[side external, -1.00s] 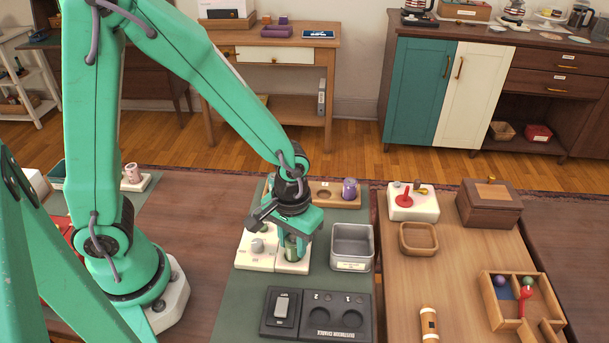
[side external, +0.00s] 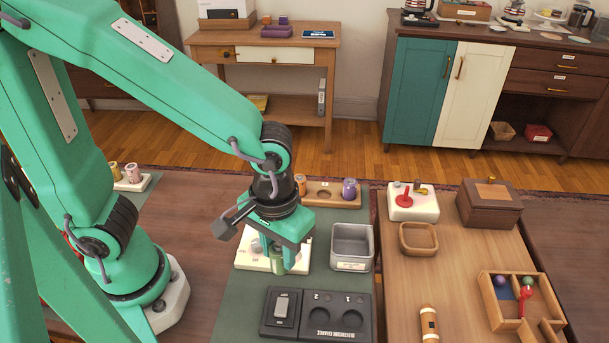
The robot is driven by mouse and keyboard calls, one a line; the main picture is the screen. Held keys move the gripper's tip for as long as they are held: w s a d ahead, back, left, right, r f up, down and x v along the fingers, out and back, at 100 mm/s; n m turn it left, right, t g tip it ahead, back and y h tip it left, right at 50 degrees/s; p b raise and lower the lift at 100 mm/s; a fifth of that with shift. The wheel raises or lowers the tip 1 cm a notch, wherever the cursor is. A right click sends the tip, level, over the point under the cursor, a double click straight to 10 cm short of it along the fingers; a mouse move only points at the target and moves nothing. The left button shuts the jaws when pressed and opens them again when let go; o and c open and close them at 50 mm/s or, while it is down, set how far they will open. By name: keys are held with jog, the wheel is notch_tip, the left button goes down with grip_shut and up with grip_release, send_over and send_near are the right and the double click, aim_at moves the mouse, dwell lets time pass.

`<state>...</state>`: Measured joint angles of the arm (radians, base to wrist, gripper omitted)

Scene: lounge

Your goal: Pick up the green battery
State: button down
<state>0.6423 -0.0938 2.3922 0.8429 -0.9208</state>
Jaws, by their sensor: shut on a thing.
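My gripper (side external: 286,256) points down over the white tray (side external: 246,264) and is shut on the green battery (side external: 277,264). The battery is upright, and its upper part is partly hidden between the jaws. Its lower end shows near the tray's front edge. I cannot tell how far it is above the tray. A pale grey round piece on the tray is partly hidden behind my gripper.
A wooden holder (side external: 324,193) with an orange battery (side external: 300,184) and a purple battery (side external: 349,189) stands behind. A grey metal bin (side external: 352,263) is right of my gripper. A dark charger (side external: 336,324) with two round wells and a switch box (side external: 281,309) lie in front.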

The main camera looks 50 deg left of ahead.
jog(key=shift+s+d+r, duration=0.75)
jog(key=shift+s+d, duration=0.05)
jog(key=shift+s, duration=0.2)
dwell(0.6)
send_near(360, 234)
jog(key=s+d, duration=0.1)
jog(key=s+d+r, duration=0.2)
jog(key=s, duration=0.1)
jog(key=shift+d, duration=0.1)
jog(key=shift+s+f, duration=0.1)
jog(key=shift+f, duration=2.9)
